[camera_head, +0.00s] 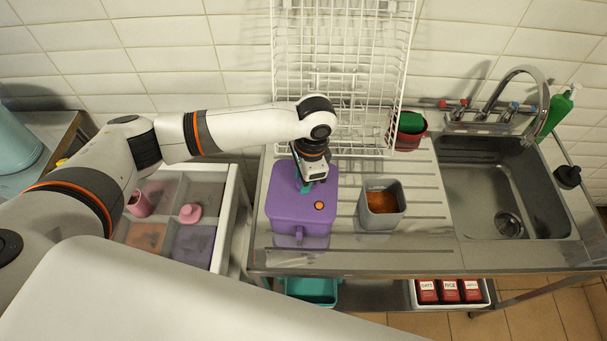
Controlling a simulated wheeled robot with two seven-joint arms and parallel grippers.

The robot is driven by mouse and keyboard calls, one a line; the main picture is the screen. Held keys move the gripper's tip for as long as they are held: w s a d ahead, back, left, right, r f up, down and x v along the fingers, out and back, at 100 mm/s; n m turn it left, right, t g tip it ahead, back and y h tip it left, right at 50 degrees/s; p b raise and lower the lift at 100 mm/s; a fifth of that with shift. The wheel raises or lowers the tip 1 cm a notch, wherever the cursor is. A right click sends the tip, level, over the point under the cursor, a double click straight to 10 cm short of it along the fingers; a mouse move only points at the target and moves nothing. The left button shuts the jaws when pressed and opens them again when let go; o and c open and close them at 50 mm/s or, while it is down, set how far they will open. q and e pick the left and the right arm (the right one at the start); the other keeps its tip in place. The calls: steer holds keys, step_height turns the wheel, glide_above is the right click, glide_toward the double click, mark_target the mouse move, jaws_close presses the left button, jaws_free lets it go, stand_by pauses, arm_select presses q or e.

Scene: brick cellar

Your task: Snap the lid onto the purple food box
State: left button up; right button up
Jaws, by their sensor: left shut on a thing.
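The purple food box (288,227) stands on the ribbed steel drainboard, left of the sink. A purple lid (285,205) with a round orange spot near its front right corner covers its top. I cannot tell whether the lid is fully seated or only resting there. My left gripper (307,184) points down from above at the back middle of the lid. It is shut on a small teal part there, seemingly the lid's grip, mostly hidden by the fingers. My right gripper is out of view.
A grey tub (366,214) with orange-brown contents stands just right of the box. A white wire rack (343,60) rises behind. The sink (480,190) and tap are at right. A divided tray (232,215) with pink things lies left, under my left arm.

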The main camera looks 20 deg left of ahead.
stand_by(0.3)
arm_select(q)
steer(key=o, duration=1.5)
steer(key=shift+o, duration=0.2)
steer(key=shift+r, duration=0.1)
step_height(320, 180, up, 2)
steer(key=p, duration=0.3)
steer(key=shift+r, duration=0.2)
steer(key=shift+r+p, duration=0.85)
steer(key=shift+r, duration=1.4)
jaws_close()
